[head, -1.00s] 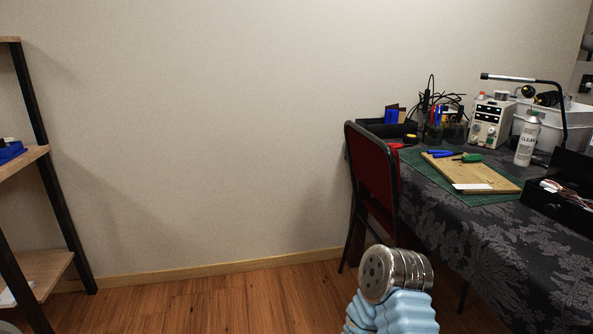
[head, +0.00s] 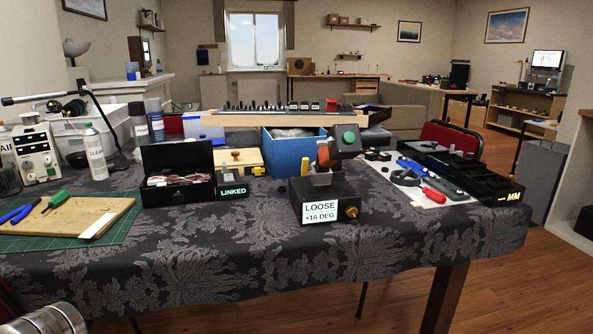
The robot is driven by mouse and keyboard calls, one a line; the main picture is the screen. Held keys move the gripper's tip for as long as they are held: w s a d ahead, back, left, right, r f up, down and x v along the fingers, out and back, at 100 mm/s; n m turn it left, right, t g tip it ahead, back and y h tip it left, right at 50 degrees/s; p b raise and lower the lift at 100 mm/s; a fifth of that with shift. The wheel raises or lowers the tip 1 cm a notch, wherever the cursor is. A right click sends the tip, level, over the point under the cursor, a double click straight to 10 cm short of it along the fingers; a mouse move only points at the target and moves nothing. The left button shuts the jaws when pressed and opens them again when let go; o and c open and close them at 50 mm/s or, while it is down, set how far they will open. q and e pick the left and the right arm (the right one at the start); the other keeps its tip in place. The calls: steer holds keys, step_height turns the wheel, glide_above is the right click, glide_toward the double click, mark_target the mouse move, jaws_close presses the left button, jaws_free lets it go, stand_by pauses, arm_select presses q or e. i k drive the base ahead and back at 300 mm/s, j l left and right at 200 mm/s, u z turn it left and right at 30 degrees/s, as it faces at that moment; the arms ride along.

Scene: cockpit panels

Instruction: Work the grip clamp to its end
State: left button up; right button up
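A black box (head: 326,207) with a white label reading "LOOSE +16 DEG" stands on the table in the head view, right of centre. A grip with a black head (head: 344,141) and a green button rises from it, leaning to the right. A red-orange lever (head: 324,154) sits at the grip's left side. A brass knob (head: 351,212) is on the box's front right. I take this assembly to be the grip clamp; its exact clamp part is hard to tell. Neither gripper is in view. A metal part of my arm shows at the bottom left, well away from the box.
Behind the box is a blue bin (head: 284,155). To its left are a small "LINKED" box (head: 233,191) and an open black case (head: 166,195). A red-handled tool (head: 433,195) and black tray (head: 477,178) lie right. The cloth before the box is clear.

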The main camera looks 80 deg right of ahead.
mark_target(305, 172)
steer(key=l+z, duration=0.1)
steer(key=z, duration=0.4)
steer(key=l+z, duration=0.1)
steer(key=z, duration=0.4)
steer(key=i+l+z, duration=0.1)
steer(key=z, duration=0.85)
steer(key=i+l+z, duration=0.1)
steer(key=z, duration=0.4)
steer(key=i+z, duration=0.1)
steer(key=z, duration=0.4)
